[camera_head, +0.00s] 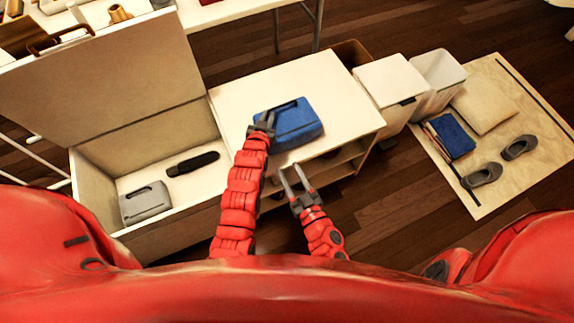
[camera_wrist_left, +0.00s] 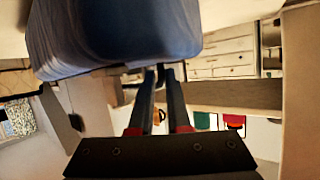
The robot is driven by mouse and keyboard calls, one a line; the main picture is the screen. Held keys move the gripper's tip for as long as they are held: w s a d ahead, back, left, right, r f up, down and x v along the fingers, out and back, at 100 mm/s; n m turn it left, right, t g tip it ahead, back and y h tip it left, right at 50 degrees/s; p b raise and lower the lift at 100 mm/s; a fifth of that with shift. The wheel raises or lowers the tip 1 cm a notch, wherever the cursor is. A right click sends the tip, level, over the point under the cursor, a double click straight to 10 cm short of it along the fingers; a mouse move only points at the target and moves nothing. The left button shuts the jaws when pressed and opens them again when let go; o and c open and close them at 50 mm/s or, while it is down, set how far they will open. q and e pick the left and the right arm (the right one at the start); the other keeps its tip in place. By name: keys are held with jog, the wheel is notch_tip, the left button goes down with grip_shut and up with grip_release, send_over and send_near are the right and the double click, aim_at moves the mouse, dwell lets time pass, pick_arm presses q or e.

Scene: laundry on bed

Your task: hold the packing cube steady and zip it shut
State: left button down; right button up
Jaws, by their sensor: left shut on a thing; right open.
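The blue packing cube (camera_head: 295,126) lies on top of the white cabinet (camera_head: 310,80), with a dark strip along its upper left part. My left gripper (camera_head: 264,122) is at the cube's left edge and is shut on a part of it. The cube also fills the upper part of the left wrist view (camera_wrist_left: 130,35), just beyond the fingers (camera_wrist_left: 158,75). The exact part between the fingertips is hard to make out. My right gripper (camera_head: 292,180) is open and empty in front of the cabinet's front edge, below the cube and apart from it. I cannot make out the zipper pull.
An open chest (camera_head: 90,190) with a raised lid stands at the left, holding a grey case (camera_head: 146,203) and a black item (camera_head: 193,163). White bins (camera_head: 393,85) stand right of the cabinet. A mat (camera_head: 505,95) holds shoes (camera_head: 483,175) and a blue book-like item (camera_head: 450,137). The cabinet top around the cube is clear.

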pick_arm(q)
jog(key=c, duration=0.8)
grip_release()
